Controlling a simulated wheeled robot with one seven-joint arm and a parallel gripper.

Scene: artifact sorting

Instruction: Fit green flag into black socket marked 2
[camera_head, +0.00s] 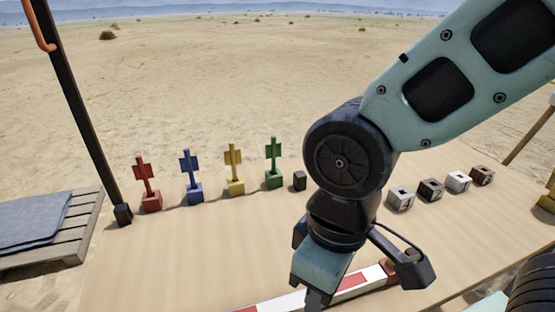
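The green flag (273,155) stands upright in a green block at the right end of a row of flags on the table. Several small square sockets stand in a row at the right, and the second from the left (430,189) looks dark. Marks show faintly on their fronts, but I cannot read which is 2. My gripper (318,298) hangs low at the front of the table, apart from the flag and the sockets. Its fingertips reach the bottom edge of the picture, so its opening is unclear. I see nothing held in it.
Red (145,176), blue (189,168) and yellow (233,163) flags stand in matching blocks to the left. A small dark block (299,181) is beside the green one. A red-and-white bar (358,281) lies behind my gripper. A dark pole (85,125) rises at the left table edge.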

